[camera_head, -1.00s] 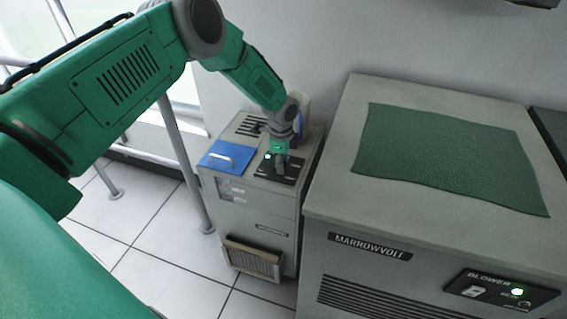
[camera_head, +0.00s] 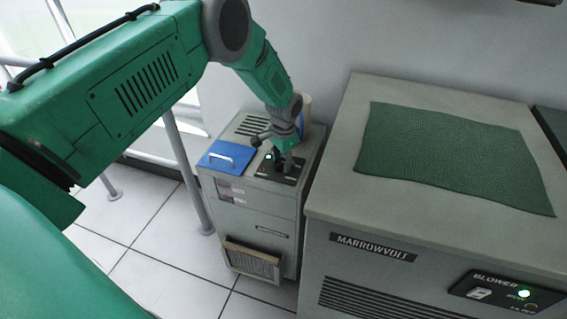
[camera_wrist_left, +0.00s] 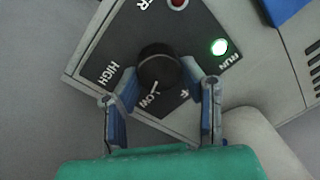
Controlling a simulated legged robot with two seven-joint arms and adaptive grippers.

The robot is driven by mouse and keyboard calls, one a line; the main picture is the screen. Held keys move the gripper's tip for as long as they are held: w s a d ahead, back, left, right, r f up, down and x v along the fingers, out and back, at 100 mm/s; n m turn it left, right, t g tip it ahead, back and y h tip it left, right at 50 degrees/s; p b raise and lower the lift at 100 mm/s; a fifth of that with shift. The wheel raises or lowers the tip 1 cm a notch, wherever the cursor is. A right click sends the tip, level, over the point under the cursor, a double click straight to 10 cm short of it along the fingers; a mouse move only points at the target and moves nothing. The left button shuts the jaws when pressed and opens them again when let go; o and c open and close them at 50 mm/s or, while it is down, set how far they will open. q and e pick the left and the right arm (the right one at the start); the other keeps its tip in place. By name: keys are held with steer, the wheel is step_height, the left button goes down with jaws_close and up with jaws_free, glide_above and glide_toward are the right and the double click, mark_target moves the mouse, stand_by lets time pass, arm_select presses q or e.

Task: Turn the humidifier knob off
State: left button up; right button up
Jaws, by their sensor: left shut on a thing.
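The humidifier (camera_head: 262,222) is a grey cabinet on the floor, left of the larger machine. Its black control panel (camera_wrist_left: 200,40) carries a round black knob (camera_wrist_left: 160,68). The knob's white pointer line points toward the LOW label; HIGH is to the left, and a label ending in F is partly hidden on the right. A green lamp (camera_wrist_left: 219,47) by RUN is lit. My left gripper (camera_wrist_left: 161,80) is shut on the knob, a finger at each side. In the head view my left gripper (camera_head: 284,163) covers most of the panel. My right gripper is not in view.
A blue lid with a handle (camera_head: 226,156) lies on the humidifier's top, left of the panel. The large MARROWVOLT machine (camera_head: 330,200) with a green mat (camera_head: 450,155) stands close on the right. A metal rail post (camera_head: 187,175) stands at the left.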

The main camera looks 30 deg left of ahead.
arm_select(q)
steer(key=n, duration=0.5)
steer(key=n+b, duration=0.1)
steer(key=n, duration=0.1)
steer(key=shift+s+a+f+g, duration=0.25)
steer(key=shift+s+f+g, duration=0.05)
steer(key=shift+s+g, duration=0.1)
steer(key=n, duration=0.4)
steer(key=shift+b, duration=0.35)
steer(key=shift+n, duration=1.4)
steer(key=shift+d, duration=0.1)
steer(key=o, duration=1.1)
steer(key=shift+o, duration=0.2)
steer(key=shift+w+r, duration=0.1)
steer(key=shift+w, duration=0.05)
